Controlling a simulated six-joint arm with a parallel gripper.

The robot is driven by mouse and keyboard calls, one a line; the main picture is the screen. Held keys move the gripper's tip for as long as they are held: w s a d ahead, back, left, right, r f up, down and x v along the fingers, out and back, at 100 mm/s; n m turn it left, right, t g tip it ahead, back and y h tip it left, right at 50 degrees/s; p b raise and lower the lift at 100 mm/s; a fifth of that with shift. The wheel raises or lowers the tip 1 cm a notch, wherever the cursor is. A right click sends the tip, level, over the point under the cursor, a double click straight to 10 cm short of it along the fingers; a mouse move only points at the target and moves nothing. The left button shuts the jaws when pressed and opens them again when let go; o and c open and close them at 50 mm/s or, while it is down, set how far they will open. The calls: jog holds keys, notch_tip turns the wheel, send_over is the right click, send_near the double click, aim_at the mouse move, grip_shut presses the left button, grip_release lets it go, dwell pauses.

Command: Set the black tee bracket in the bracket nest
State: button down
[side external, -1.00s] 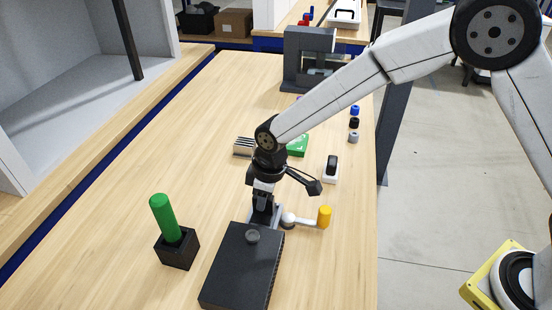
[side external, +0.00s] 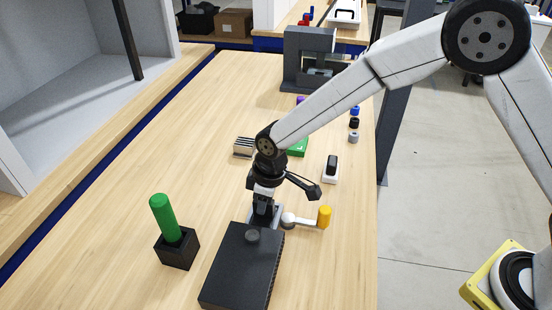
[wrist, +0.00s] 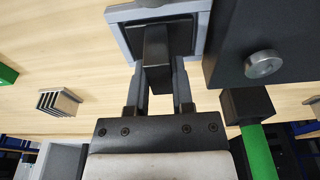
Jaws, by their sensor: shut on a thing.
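The black tee bracket (wrist: 157,62) shows in the wrist view with its upright stem between my two fingers. Its flat black base lies within the outline of the grey square frame of the bracket nest (wrist: 124,36); I cannot tell whether it is fully seated. My gripper (wrist: 162,92) is shut on the stem. In the side view my gripper (side external: 263,211) points down over the nest (side external: 278,213), just behind the black box. There the fingers, the box and my wrist hide most of the bracket and nest.
A black box with a grey knob (side external: 240,268) stands right against the nest area. A black holder with a green rod (side external: 165,218) is left. A slotted block (side external: 243,147) stands behind; the table's left middle is clear.

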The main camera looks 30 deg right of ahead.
jog(key=shift+f, duration=0.2)
jog(key=shift+c, duration=2)
grip_release()
jog(key=shift+s+d+r, duration=0.15)
jog(key=shift+r, duration=1.15)
jog(key=shift+s+d+r, duration=0.1)
jog(key=shift+d+r, duration=0.05)
jog(key=shift+r, duration=1.1)
jog(key=shift+s+d+r, duration=0.15)
jog(key=shift+r, duration=1.15)
jog(key=shift+d, duration=0.1)
jog(key=s+d+m, duration=0.4)
jog(key=s+d, duration=0.3)
jog(key=d, duration=0.4)
jog(key=s+d+m+t+h, duration=0.1)
jog(key=s+d+m, duration=0.4)
jog(key=s+d, duration=0.3)
jog(key=d, duration=0.3)
jog(key=shift+s+d, duration=0.2)
jog(key=shift+d, duration=0.2)
